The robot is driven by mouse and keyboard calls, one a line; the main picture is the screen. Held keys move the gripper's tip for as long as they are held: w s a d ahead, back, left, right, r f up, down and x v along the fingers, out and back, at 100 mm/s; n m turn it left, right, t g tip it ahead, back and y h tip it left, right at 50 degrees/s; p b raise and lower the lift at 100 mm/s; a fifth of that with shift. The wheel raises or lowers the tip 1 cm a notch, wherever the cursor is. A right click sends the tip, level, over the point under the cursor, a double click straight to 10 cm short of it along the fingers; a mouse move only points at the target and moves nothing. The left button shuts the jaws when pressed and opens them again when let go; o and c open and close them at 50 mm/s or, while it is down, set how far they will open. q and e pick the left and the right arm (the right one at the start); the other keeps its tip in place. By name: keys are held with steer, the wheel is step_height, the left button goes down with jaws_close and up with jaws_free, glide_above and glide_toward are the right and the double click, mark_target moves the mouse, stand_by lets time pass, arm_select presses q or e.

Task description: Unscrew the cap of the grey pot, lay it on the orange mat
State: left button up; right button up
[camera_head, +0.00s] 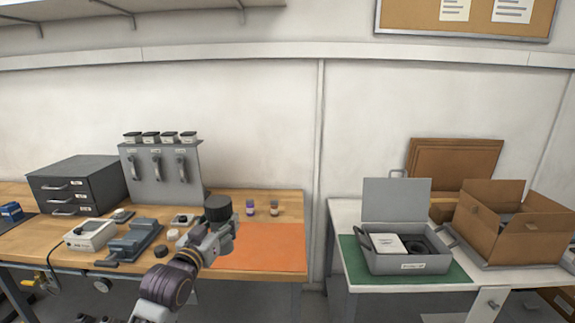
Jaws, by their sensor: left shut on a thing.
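The grey pot (218,208) shows as a dark grey, roughly upright cylinder at the back left corner of the orange mat. Its cap cannot be told apart from its body at this size. My left gripper (220,233) reaches in from the front and is shut on the pot's lower part, which the fingers hide. Whether the pot touches the table cannot be seen. The orange mat (270,248) lies flat at the right end of the wooden bench, and its visible part is bare. My right gripper is not in view.
Two small bottles (274,208) stand behind the mat. A grey rack (152,187) and a dark drawer unit (77,184) stand at the back left. A blue-grey vise-like device (136,238) and a small black disc (160,250) lie left of my arm. A second table (345,215) stands right, across a gap.

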arm_select(q)
steer(key=s+a+f+y, duration=0.1)
steer(key=s+f, duration=0.3)
steer(key=f, duration=0.5)
steer(key=s+a+f+n+y, duration=0.1)
steer(key=s+f, duration=0.4)
steer(key=f, duration=0.4)
steer(key=s+a+f+n+y, duration=0.1)
steer(key=s+f, duration=0.4)
steer(key=f, duration=0.4)
steer(key=shift+f+y, duration=0.15)
steer(key=shift+y, duration=0.25)
steer(key=shift+w, duration=0.1)
steer(key=d+r+m+g+h, duration=0.2)
steer(key=d+r+h, duration=0.3)
steer(key=d, duration=0.3)
steer(key=w+d+r+m+g+h, duration=0.1)
steer(key=d+r+m+h, duration=0.4)
steer(key=d, duration=0.3)
steer(key=shift+w+r+m+g+h, duration=0.15)
steer(key=shift+r+m+g+h, duration=0.2)
steer(key=shift+r+h, duration=0.35)
steer(key=shift+f, duration=0.15)
